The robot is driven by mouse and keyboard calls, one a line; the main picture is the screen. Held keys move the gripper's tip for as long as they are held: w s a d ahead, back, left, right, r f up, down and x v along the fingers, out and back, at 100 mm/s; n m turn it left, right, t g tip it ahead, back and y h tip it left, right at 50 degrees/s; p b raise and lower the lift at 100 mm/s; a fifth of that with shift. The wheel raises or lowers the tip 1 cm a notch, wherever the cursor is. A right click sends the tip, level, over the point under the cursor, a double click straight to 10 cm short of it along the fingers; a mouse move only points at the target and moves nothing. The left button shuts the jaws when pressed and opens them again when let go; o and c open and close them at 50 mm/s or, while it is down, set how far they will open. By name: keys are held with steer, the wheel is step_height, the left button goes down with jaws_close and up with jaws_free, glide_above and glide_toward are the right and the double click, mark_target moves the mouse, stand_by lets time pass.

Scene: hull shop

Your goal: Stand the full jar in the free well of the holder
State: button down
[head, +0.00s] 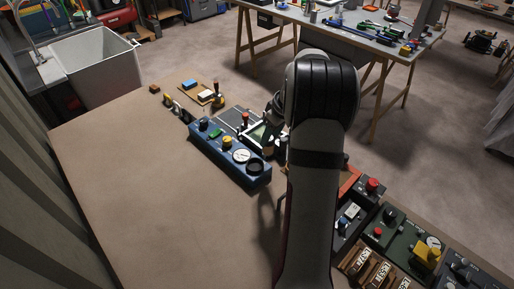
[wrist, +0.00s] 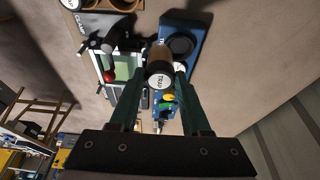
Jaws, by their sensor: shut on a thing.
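My gripper (wrist: 163,72) is shut on a dark jar (wrist: 160,63) in the wrist view. The jar's round, pale end has dark lettering that I cannot read surely. It appears over the edge of the blue panel; its height above the table is unclear. A dark piece with tan round wells (wrist: 125,5), likely the holder, is cut off at the top of the wrist view. My gripper is apart from it. I cannot tell which well is free.
The blue panel (head: 229,154) carries knobs, a dial and a dark ring. A screen device (wrist: 127,68) with a red-tipped lever lies beside it in the wrist view. More control boxes (head: 395,232) stand at the lower right in the head view. The table's left part (head: 150,200) is clear.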

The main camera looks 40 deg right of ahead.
steer(key=s+d+f, duration=0.3)
steer(key=d+f, duration=0.1)
steer(key=f, duration=0.1)
steer(key=s+d+f, duration=0.2)
steer(key=d+f, duration=0.1)
steer(key=shift+s+d+f, duration=0.1)
steer(key=shift+s, duration=0.2)
steer(key=shift+f, duration=0.45)
steer(key=shift+f, duration=0.45)
stand_by(0.5)
steer(key=shift+c, duration=1.4)
jaws_free()
